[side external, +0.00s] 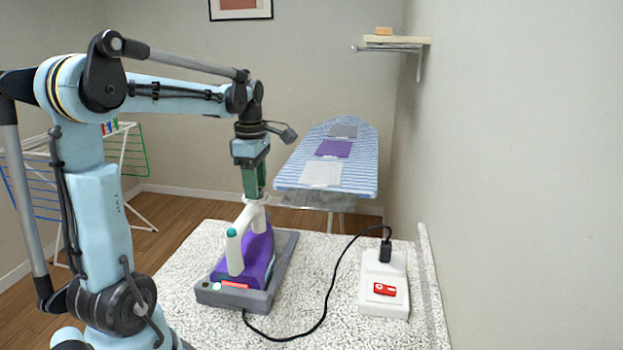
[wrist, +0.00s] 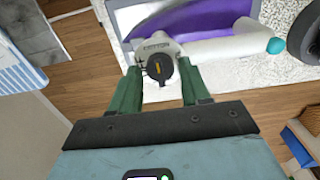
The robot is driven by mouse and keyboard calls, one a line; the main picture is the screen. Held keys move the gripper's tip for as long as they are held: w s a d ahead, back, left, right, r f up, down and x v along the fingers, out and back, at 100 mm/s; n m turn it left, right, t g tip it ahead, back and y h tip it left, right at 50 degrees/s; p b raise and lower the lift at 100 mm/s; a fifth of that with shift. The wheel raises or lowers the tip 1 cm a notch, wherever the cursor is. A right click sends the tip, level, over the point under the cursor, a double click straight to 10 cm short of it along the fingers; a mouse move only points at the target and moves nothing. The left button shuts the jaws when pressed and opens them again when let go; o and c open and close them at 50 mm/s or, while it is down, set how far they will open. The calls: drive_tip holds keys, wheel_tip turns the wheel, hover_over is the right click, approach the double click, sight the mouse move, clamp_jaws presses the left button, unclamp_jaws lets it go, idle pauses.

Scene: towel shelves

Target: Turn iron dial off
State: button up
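The iron (side external: 257,255) has a purple body and a white handle with a teal end cap. It sits on a grey rest on the speckled counter. Its black dial (wrist: 160,66) has a yellow mark and shows in the wrist view on a white end of the handle, with the word COTTON printed above it. My gripper (side external: 254,193) points down at that far end of the handle. In the wrist view its green fingers (wrist: 160,72) stand apart on either side of the dial, with small gaps; contact cannot be made out. In the side view the dial is hidden.
A white power box (side external: 384,304) with a red switch stands on the right of the counter (side external: 330,335); a black cord runs from it to the iron rest (side external: 283,262). An ironing board (side external: 355,160) with folded cloths is behind. A wall shelf (side external: 398,40) is at upper right.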

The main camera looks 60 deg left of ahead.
drive_tip(key=c, duration=0.7)
drive_tip(key=shift+c, duration=0.2)
